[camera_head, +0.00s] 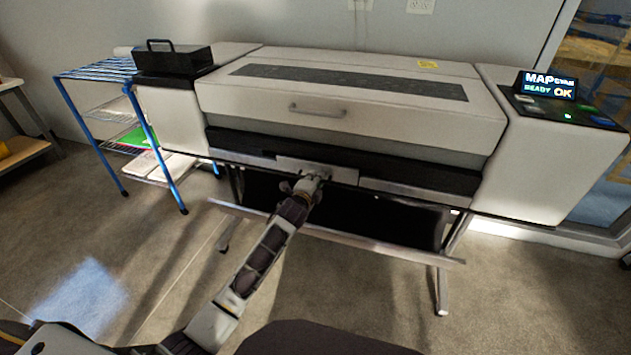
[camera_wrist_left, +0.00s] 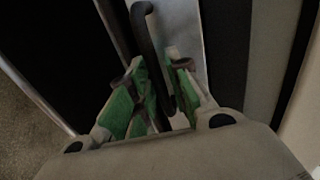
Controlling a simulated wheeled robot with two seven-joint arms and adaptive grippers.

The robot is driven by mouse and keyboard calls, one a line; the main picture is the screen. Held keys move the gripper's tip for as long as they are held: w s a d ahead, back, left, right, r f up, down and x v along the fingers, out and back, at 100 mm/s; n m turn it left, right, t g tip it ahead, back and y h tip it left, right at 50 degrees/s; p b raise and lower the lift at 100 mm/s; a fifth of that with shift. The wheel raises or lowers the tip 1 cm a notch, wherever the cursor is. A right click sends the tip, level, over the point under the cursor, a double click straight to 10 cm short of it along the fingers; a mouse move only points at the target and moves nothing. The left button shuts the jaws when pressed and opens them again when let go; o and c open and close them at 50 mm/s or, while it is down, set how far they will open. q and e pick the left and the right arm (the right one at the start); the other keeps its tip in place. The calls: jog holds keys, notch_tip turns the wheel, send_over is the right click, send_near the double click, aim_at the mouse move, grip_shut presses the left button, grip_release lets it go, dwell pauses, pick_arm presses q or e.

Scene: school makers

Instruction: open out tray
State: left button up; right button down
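A wide, pale printer (camera_head: 380,98) stands against the wall, with a dark slot band along its front. Below the band is a silver front panel (camera_head: 416,194) with a raised middle plate (camera_head: 290,165); I cannot tell for sure which part is the out tray. My left gripper (camera_head: 314,179) is at that middle plate. In the left wrist view a dark bar handle (camera_wrist_left: 146,35) runs between the green fingers of my left gripper (camera_wrist_left: 158,65), which are close in on both sides of it. The handle is hidden by the gripper in the head view. My right gripper is out of view.
A long rail (camera_head: 385,247) and a dark basket opening lie under the printer, on metal legs. The lid handle (camera_head: 318,110) is higher up. A blue wire rack (camera_head: 152,140) stands at left. A lit screen (camera_head: 548,86) is at right. The floor in front is clear.

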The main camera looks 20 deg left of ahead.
pick_arm(q)
grip_shut()
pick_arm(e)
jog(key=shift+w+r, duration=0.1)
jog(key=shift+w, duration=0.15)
pick_arm(q)
jog(key=shift+s, duration=0.15)
